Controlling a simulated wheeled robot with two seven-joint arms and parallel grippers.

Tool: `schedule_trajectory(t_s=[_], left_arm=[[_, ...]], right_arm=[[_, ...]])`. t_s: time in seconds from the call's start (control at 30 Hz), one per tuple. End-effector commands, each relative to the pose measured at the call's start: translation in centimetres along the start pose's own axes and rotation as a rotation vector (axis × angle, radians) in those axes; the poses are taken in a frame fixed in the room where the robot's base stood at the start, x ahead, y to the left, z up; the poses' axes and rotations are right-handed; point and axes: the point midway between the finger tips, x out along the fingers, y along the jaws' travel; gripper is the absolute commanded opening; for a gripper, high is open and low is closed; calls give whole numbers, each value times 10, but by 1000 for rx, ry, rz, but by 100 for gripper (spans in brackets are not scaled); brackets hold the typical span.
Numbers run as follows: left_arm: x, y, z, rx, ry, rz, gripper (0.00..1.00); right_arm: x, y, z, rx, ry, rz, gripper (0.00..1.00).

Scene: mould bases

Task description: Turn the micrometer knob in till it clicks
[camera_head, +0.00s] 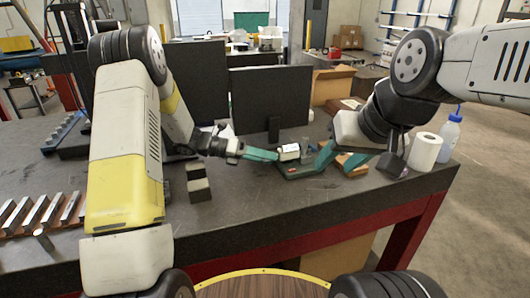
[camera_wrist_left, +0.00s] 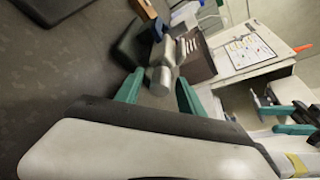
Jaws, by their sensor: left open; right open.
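The micrometer (camera_head: 289,149), with a pale face, sits on a dark green base (camera_head: 302,171) near the middle of the bench. My left gripper (camera_head: 274,155) comes to it from the left with teal fingers. In the left wrist view, a silver cylinder that looks like the micrometer knob (camera_wrist_left: 160,76) lies between the tips of my open left gripper (camera_wrist_left: 159,82). I cannot tell whether the fingers touch it. My right gripper (camera_head: 323,160) is open at the right side of the micrometer, and its contact with the base is unclear.
Dark monitors (camera_head: 271,100) stand behind the micrometer. Dark blocks (camera_head: 198,181) stand left of the micrometer, and metal bars (camera_head: 40,212) lie further left. The front middle is clear.

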Motion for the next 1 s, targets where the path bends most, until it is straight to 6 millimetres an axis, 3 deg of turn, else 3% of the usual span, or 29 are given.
schedule_trajectory(t_s=[0.03, 0.23, 0.67, 1.0], left_arm=[[0, 0, 0, 0, 0, 0, 40], [0, 0, 0, 0, 0, 0, 1], [-1, 0, 0, 49, 0, 21, 0], [-2, -1, 0, 275, 0, 115, 0]], right_arm=[[0, 0, 0, 0, 0, 0, 46], [0, 0, 0, 0, 0, 0, 46], [0, 0, 0, 0, 0, 0, 46], [0, 0, 0, 0, 0, 0, 46]])
